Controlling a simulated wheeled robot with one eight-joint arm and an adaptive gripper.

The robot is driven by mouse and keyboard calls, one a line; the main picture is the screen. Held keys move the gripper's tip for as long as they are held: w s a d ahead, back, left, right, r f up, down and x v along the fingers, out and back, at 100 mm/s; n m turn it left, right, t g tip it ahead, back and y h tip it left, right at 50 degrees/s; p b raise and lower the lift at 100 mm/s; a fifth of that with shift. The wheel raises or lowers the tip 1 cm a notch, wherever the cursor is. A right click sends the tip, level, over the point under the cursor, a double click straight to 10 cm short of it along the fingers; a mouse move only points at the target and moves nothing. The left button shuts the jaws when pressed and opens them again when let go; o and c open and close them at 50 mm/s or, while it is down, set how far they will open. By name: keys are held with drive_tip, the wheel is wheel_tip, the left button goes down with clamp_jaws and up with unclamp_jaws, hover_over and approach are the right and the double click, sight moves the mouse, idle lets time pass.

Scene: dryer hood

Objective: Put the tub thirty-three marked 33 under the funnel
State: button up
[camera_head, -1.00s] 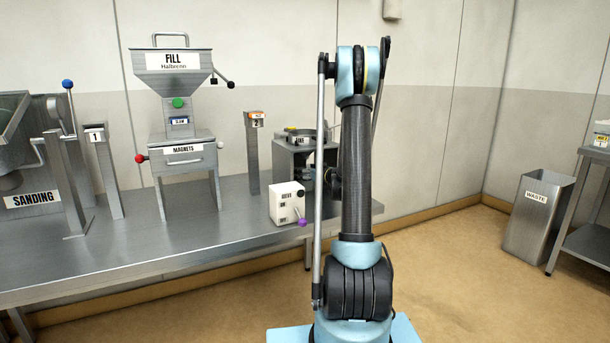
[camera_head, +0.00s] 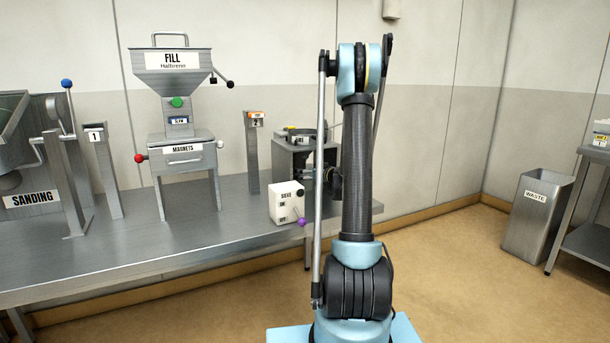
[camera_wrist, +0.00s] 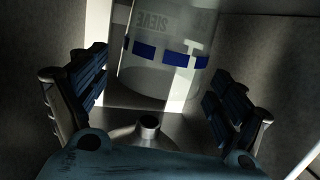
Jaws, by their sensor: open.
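In the wrist view a pale, see-through round container (camera_wrist: 150,75) with a blue band stands ahead of my gripper. Lettering near its top looks like a reversed "SIEVE". No 33 can be read, so I cannot tell whether it is tub thirty-three. My gripper (camera_wrist: 165,105) is open, with one dark ribbed finger on each side of the picture and the container between and beyond them. I cannot tell whether they touch. A grey cone with a round hollow spout (camera_wrist: 149,123), perhaps the funnel, lies between the fingers. In the head view my arm hides my gripper.
On the steel bench (camera_head: 150,248) stand the FILL hopper (camera_head: 172,62), the SANDING machine (camera_head: 40,170), posts 1 (camera_head: 97,150) and 2 (camera_head: 254,150), a metal stand (camera_head: 292,160) and a white switch box (camera_head: 286,203). A WASTE bin (camera_head: 536,218) stands right. The front bench is clear.

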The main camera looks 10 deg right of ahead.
drive_tip(key=v, duration=1)
drive_tip(key=shift+s, duration=0.35)
drive_tip(key=shift+d, duration=0.15)
